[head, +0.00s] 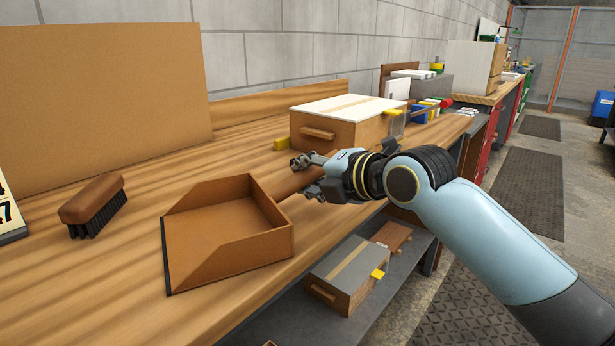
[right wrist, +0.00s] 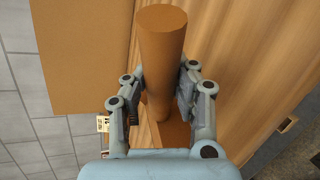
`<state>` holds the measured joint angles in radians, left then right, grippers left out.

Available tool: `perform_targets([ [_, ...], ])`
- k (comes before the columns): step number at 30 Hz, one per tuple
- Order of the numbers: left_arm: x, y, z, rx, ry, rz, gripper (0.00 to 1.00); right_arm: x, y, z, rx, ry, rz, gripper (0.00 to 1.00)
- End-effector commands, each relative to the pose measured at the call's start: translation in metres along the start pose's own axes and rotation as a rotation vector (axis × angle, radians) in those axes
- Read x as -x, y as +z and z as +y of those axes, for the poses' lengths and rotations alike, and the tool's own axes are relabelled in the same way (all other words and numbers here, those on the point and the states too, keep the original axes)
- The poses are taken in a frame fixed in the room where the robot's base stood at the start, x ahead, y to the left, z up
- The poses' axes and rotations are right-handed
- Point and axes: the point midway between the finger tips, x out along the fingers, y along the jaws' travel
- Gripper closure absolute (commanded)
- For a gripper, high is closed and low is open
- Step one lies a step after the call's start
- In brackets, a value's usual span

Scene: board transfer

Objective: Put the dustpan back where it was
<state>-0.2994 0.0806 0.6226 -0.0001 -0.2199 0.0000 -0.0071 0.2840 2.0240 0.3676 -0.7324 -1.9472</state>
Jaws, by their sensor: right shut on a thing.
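The brown dustpan (head: 225,235) is at the front middle of the wooden workbench in the head view, its dark-edged mouth facing left. It appears to rest on or just over the bench top; I cannot tell which. My right gripper (head: 308,178) is at its handle (head: 290,184), on the pan's right side. In the right wrist view the round handle (right wrist: 162,60) stands between the two fingers of the right gripper (right wrist: 160,95), which are shut on it. Part of the handle is hidden by the gripper in the head view. My left gripper is not in view.
A brush (head: 93,203) lies left of the dustpan on the workbench (head: 120,270). A wooden box with a white lid (head: 345,118) stands just behind my right gripper. A brown board (head: 100,85) leans at the wall. A lower shelf holds a grey-topped box (head: 345,272).

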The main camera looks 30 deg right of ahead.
Motion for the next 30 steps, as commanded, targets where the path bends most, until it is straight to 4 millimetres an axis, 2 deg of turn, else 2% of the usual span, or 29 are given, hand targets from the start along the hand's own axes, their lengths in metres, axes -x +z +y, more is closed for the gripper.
perform_targets([
  [8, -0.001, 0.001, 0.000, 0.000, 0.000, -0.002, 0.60, 0.000, 0.000, 0.000, 0.000, 0.002, 0.000, 1.00],
  [9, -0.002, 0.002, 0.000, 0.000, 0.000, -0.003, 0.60, -0.001, -0.001, -0.002, 0.000, 0.001, 0.000, 0.76],
  [15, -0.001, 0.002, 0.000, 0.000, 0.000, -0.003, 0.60, 0.000, 0.000, -0.001, 0.000, 0.001, 0.000, 0.52],
  [24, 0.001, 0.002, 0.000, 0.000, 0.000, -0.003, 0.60, 0.002, 0.001, 0.002, 0.001, 0.001, -0.001, 0.52],
  [26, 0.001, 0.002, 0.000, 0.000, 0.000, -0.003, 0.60, 0.008, 0.001, 0.000, 0.002, 0.000, -0.001, 0.52],
  [30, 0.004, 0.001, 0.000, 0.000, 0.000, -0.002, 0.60, 0.034, 0.000, 0.001, 0.007, -0.001, 0.001, 0.52],
])
